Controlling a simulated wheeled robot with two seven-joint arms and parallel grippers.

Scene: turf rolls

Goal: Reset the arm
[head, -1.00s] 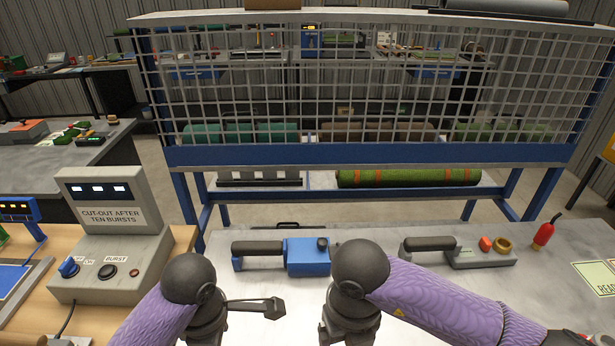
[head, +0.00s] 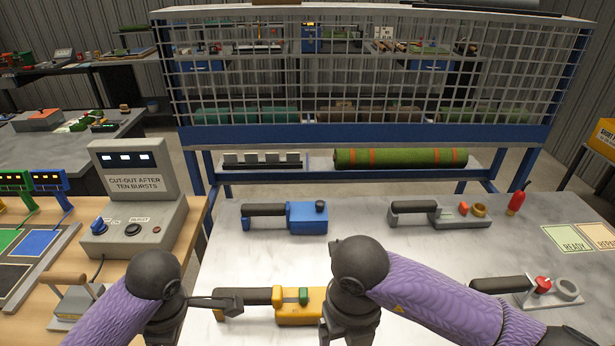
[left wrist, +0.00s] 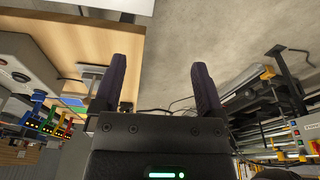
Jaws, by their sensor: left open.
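My left gripper (head: 225,303) shows at the lower left of the head view, its dark finger pointing right. It overlaps the handle of a yellow tool (head: 303,314) in that picture; I cannot tell whether they touch. In the left wrist view the left gripper (left wrist: 160,65) has two dark fingers wide apart with nothing between them. My right gripper (head: 348,325) hangs below its dark wrist joint at the lower middle, beside the yellow tool and hiding part of it. Its fingertips are not clear, so its opening cannot be told.
A control box (head: 130,215) is at left. A mesh guard (head: 370,75) rises behind, with a green roll (head: 400,158) on the shelf below.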

